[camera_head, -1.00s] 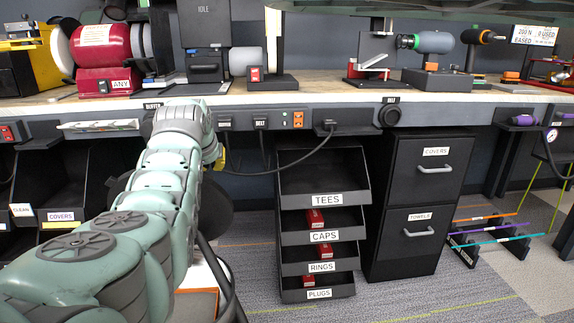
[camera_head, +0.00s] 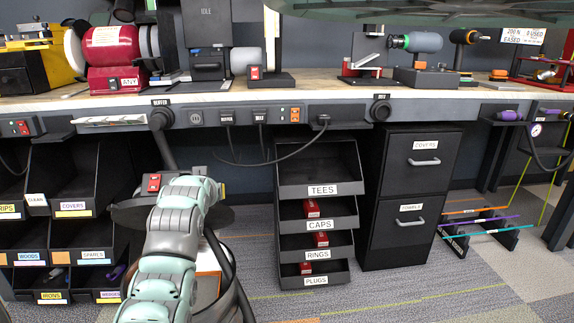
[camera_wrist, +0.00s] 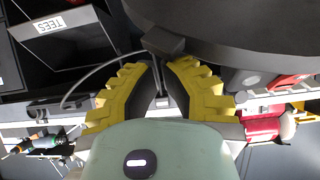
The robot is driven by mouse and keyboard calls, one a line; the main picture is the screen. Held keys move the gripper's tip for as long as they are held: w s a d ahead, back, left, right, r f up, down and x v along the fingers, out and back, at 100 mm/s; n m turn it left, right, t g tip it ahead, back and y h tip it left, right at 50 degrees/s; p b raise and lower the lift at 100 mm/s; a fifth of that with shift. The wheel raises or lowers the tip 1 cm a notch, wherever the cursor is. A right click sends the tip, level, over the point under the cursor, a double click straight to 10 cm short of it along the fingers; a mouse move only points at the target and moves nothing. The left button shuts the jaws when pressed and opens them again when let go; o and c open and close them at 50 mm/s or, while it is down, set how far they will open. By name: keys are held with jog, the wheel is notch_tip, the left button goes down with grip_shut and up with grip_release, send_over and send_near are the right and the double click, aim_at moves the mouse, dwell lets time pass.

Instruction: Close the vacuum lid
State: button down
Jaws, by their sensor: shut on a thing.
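The vacuum lid (camera_head: 220,217) is a dark round disc behind my arm in the head view, low in front of the bench. Its near side is partly hidden by my arm. In the wrist view the lid (camera_wrist: 240,28) fills the top, with a dark tab (camera_wrist: 163,41) on its rim. My gripper (camera_wrist: 162,72) has yellow ridged fingers closed at this tab. In the head view only a bit of yellow shows beside my wrist. The vacuum below is mostly hidden; a white and orange part (camera_head: 208,285) and a dark hose (camera_head: 236,285) show.
Black bins (camera_head: 70,190) are at left, a rack labelled TEES (camera_head: 320,170) and a drawer cabinet (camera_head: 410,200) at right. The bench edge (camera_head: 270,118) runs above. Carpet in front is free.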

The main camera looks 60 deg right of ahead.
jog(key=s+a+f+t+h+b, duration=0.1)
jog(key=s+a+f+b, duration=0.2)
jog(key=f, duration=0.5)
jog(key=s+a+f+t+h+b, duration=0.2)
jog(key=s+a+f+b, duration=0.1)
jog(key=f, duration=0.5)
jog(key=s+a+f+t+h+b, duration=0.2)
jog(key=s+a+f+b, duration=0.1)
jog(key=f, duration=0.5)
jog(key=shift+s+a+f+b, duration=0.1)
jog(key=shift+a+f+b, duration=0.1)
jog(key=shift+a+b, duration=0.3)
jog(key=shift+a+f+b, duration=0.15)
jog(key=shift+a+b, duration=0.25)
jog(key=shift+b, duration=0.05)
jog(key=shift+r, duration=0.15)
notch_tip(320, 180, up, 4)
jog(key=p, duration=0.4)
jog(key=s+a+f+p, duration=0.1)
jog(key=s+a+f, duration=0.2)
jog(key=s+a, duration=0.3)
jog(key=shift+a+f, duration=0.2)
jog(key=shift+a, duration=0.4)
